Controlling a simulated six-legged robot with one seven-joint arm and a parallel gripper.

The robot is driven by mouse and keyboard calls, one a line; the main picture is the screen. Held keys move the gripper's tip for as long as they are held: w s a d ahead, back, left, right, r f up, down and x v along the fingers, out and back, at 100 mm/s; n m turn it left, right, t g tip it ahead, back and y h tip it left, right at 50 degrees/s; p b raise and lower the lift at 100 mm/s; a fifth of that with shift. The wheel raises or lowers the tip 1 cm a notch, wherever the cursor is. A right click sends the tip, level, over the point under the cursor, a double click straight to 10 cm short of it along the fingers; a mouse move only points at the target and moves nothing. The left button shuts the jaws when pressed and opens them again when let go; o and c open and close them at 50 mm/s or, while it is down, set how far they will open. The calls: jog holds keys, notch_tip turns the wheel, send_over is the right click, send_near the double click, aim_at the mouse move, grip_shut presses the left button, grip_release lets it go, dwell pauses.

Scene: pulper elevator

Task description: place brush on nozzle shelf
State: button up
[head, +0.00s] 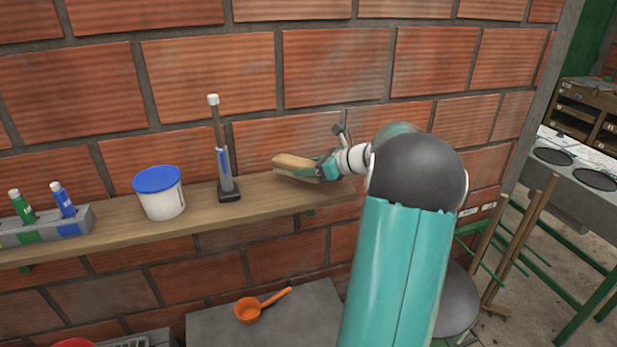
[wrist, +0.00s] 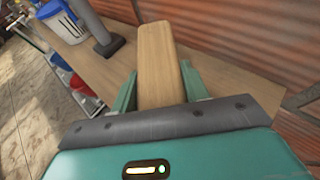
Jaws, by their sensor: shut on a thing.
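The brush (head: 296,163) has a light wooden block body and is held by my gripper (head: 322,172) at the right part of the wooden shelf (head: 112,230). In the wrist view the brush (wrist: 159,62) points away between the two green fingers of my gripper (wrist: 158,88), which are shut on its sides. The brush is over the shelf board; I cannot tell whether its underside touches the wood. The shelf board also shows in the wrist view (wrist: 225,88). Part of the shelf's right end is hidden behind my arm.
A nozzle-like upright tool (head: 225,165) on a dark base stands left of the brush. Further left are a white tub with a blue lid (head: 160,193) and a grey holder (head: 45,232) with green and blue bottles. A brick wall (head: 207,75) rises behind. An orange scoop (head: 250,309) lies below.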

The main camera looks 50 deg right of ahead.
jog(key=shift+w+d+f, duration=0.1)
jog(key=shift+f, duration=1.6)
jog(key=shift+f, duration=0.1)
jog(key=o, duration=1)
jog(key=shift+o, duration=0.2)
